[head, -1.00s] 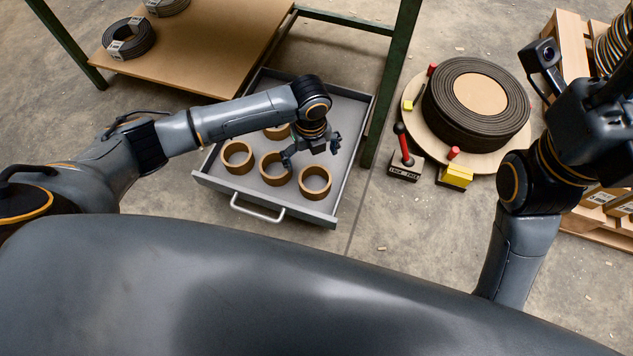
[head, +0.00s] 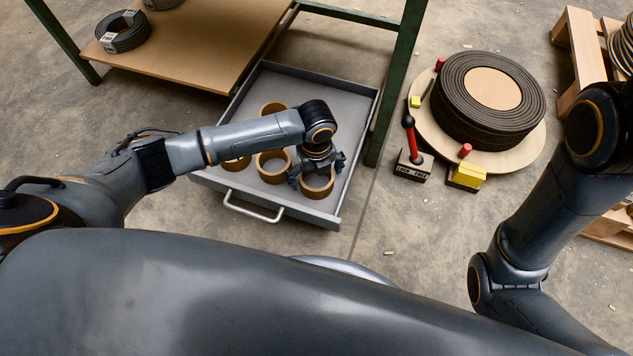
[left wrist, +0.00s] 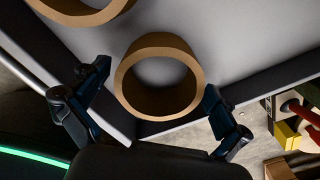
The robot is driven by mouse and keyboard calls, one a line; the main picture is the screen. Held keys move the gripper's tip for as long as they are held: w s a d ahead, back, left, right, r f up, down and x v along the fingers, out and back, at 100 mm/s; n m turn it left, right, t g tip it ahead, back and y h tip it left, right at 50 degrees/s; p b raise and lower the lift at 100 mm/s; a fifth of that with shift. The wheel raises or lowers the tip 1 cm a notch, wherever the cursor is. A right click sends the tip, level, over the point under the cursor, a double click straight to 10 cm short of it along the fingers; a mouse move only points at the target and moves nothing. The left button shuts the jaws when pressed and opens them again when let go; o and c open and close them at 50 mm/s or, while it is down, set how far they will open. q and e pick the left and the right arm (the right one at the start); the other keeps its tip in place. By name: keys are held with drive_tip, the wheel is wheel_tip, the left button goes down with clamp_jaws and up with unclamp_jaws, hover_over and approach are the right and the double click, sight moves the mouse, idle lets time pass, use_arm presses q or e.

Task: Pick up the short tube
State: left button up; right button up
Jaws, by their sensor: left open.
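Several short brown tubes stand on end in the open grey drawer. The front right short tube (head: 318,193) is directly below my left gripper (head: 317,172), which partly covers it. In the left wrist view this tube (left wrist: 160,43) lies between the two spread fingers of the left gripper (left wrist: 156,82), with its opening facing the camera. The fingers are open and do not visibly grip the wall. Another short tube (head: 273,176) stands to its left, and part of one shows at the top left of the left wrist view (left wrist: 85,14). My right gripper is out of view.
The drawer (head: 215,183) has low walls, with a handle (head: 252,208) at the front. A green table leg (head: 390,105) rises close to its right side. On the floor to the right are a wooden disc with a black coil (head: 450,110) and a red-handled tool (head: 413,160).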

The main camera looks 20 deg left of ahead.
use_arm(q)
drive_tip(key=c, duration=1.1)
drive_tip(key=shift+c, duration=0.2)
